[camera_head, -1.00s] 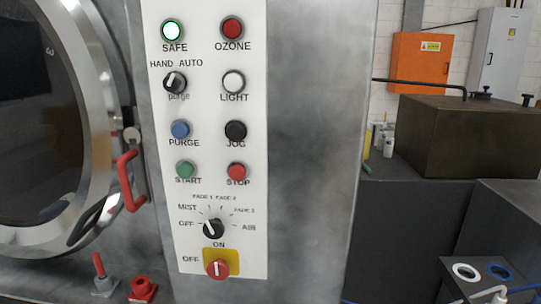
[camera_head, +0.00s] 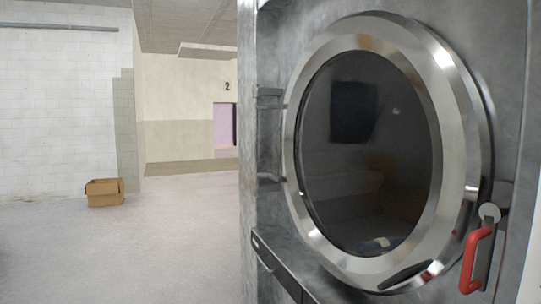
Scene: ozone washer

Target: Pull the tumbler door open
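The round tumbler door (camera_head: 305,165) with a wide metal ring and dark glass fills the right half of the head view. It looks closed against the grey machine front. Its hinges (camera_head: 270,135) are on the left side. A red handle (camera_head: 474,262) is at the lower right of the door, beside the ring, hanging roughly upright on a latch. Neither of my grippers is in view.
The machine's side edge stands left of the hinges. Open grey floor (camera_head: 170,245) lies to the left. A cardboard box (camera_head: 104,192) sits by the white brick wall (camera_head: 60,110). A doorway (camera_head: 224,125) is at the far back.

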